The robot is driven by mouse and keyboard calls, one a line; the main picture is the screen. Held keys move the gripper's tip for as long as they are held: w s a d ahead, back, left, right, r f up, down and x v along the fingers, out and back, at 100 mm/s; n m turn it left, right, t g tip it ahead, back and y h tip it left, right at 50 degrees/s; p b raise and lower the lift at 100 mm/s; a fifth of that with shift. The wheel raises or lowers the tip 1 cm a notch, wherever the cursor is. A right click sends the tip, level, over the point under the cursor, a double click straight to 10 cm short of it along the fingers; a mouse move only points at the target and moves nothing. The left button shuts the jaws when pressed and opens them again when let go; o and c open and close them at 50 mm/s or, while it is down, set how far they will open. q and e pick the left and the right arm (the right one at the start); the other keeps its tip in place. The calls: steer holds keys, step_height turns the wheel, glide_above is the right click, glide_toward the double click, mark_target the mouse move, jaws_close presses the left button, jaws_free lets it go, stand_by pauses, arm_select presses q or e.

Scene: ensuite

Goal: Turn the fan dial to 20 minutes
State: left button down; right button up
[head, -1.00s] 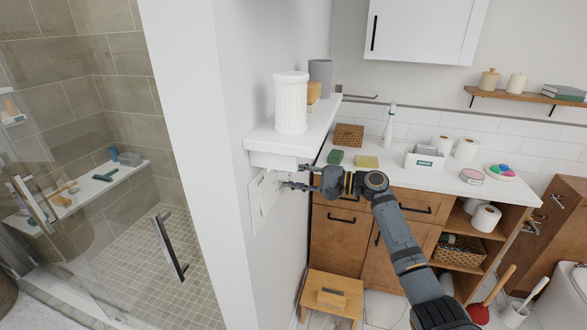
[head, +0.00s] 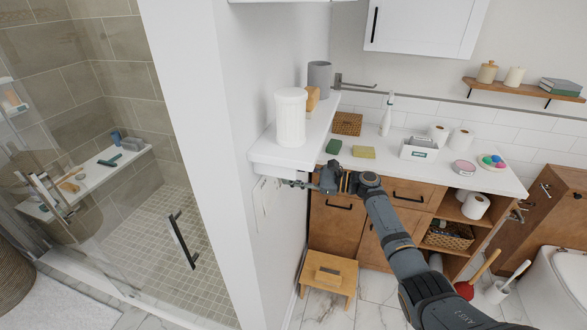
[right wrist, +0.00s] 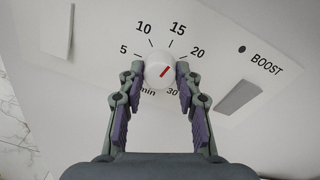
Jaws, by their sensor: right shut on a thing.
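The fan dial (right wrist: 154,62) is a round white knob with a red pointer mark, seen in the right wrist view. Its mark points up and right, between the 15 and 20 labels. The white dial panel (head: 261,205) is on the side wall below the shelf in the head view; the knob is hard to make out there. My right gripper (right wrist: 159,74) is shut on the knob, one finger on each side. In the head view my right gripper (head: 291,183) reaches the panel just under the shelf. My left gripper is not in view.
A white shelf (head: 262,153) juts out just above my right gripper, with a white canister (head: 291,118) on it. A wooden stool (head: 327,279) stands below. The panel also carries a BOOST label and a grey tab (right wrist: 238,97). The counter (head: 395,167) is to the right.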

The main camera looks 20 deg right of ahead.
steer(key=m+p, duration=0.2)
steer(key=m, duration=0.1)
steer(key=shift+r, duration=0.1)
steer(key=shift+m+p, duration=0.9)
steer(key=shift+m, duration=0.8)
steer(key=shift+f, duration=0.2)
steer(key=o, duration=1.2)
steer(key=shift+c, duration=0.2)
steer(key=v, duration=1.2)
